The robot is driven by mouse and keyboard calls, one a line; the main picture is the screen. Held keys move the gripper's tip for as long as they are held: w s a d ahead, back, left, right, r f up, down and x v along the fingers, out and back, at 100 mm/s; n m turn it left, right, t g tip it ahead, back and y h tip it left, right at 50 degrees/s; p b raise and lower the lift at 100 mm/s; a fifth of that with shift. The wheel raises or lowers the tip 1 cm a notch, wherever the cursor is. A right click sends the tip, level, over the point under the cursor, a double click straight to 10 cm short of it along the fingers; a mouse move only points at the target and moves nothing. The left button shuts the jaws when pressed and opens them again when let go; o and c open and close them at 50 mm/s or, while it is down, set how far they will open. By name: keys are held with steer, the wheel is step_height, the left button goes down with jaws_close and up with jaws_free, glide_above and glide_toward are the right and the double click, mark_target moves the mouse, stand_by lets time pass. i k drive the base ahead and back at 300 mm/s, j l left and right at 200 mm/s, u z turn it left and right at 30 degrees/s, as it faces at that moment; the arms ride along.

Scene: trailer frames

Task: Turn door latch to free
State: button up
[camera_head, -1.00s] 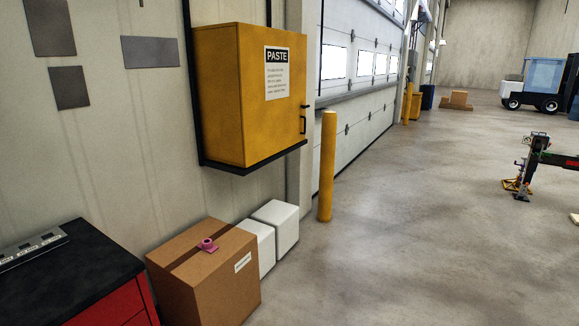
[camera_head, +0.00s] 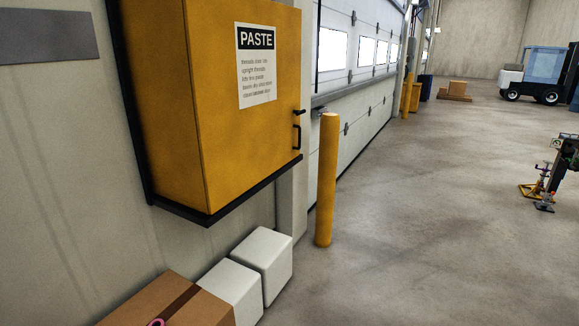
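A yellow wall cabinet (camera_head: 235,150) marked PASTE hangs on the left wall, with its door shut. A small black latch (camera_head: 299,112) sticks out near the door's right edge and looks roughly level. A black upright pull handle (camera_head: 297,137) sits just below it. The latch is too small to tell whether it is engaged. My gripper is not in view.
A yellow post (camera_head: 326,180) stands on the floor right of the cabinet. White blocks (camera_head: 262,262) and a cardboard box (camera_head: 160,305) sit below it. A trailer jack (camera_head: 541,190) stands at the right. The middle floor (camera_head: 430,220) is clear.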

mark_target(298, 113)
steer(key=i, duration=1)
steer(key=i+j+z, duration=0.1)
steer(key=i, duration=0.9)
steer(key=i+z, duration=0.25)
steer(key=i, duration=0.15)
